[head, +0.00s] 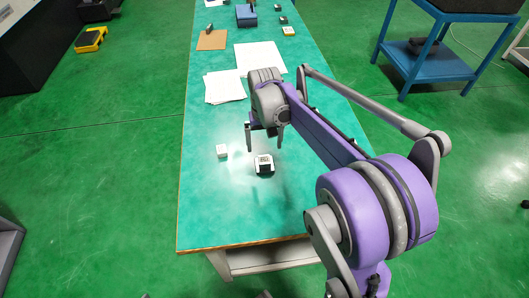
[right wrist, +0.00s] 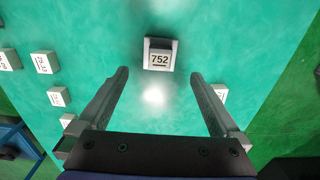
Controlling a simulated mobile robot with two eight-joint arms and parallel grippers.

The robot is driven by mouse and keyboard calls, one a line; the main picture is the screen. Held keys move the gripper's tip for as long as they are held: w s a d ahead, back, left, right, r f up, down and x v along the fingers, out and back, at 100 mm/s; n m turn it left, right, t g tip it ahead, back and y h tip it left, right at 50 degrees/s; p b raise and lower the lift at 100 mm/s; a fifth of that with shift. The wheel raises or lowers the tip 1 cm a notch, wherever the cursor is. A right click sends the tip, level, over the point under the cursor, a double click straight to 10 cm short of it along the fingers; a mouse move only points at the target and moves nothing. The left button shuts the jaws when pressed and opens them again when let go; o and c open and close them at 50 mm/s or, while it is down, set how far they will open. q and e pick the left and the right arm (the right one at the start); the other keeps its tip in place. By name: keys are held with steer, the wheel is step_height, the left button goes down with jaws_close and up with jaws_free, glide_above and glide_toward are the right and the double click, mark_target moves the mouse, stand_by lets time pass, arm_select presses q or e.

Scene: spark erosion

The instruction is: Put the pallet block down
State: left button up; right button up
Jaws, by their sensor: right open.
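A block with a white top and dark sides (head: 264,165), which looks like the pallet block, rests on the teal tabletop (head: 215,205) in the head view. In the right wrist view it appears as a grey-edged block (right wrist: 159,57) with a label reading 752. My right gripper (head: 265,142) is open, its fingers pointing down above the table just behind the block. In the right wrist view nothing is between the fingers (right wrist: 159,72); the block is just past the tips, apart from both. My left gripper is not in view.
A small white block (head: 222,151) stands left of my right gripper. Several labelled blocks, one of them here (right wrist: 42,62), lie at the left in the right wrist view. White papers (head: 260,58) lie farther back. The table's near left part is clear.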

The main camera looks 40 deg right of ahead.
steer(key=s+a+f+n+t, duration=0.1)
steer(key=s+a+n, duration=0.1)
steer(key=s+a, duration=0.3)
steer(key=s+a+f+n+t, duration=0.1)
steer(key=s+a+n+t, duration=0.1)
steer(key=s+a, duration=0.4)
steer(key=s+a+f+n+t, duration=0.1)
steer(key=s+a+t, duration=0.1)
steer(key=s+a, duration=0.3)
steer(key=shift+s+a+f+n, duration=0.15)
steer(key=shift+s+n, duration=0.25)
steer(key=shift+s, duration=0.4)
steer(key=shift+w, duration=0.1)
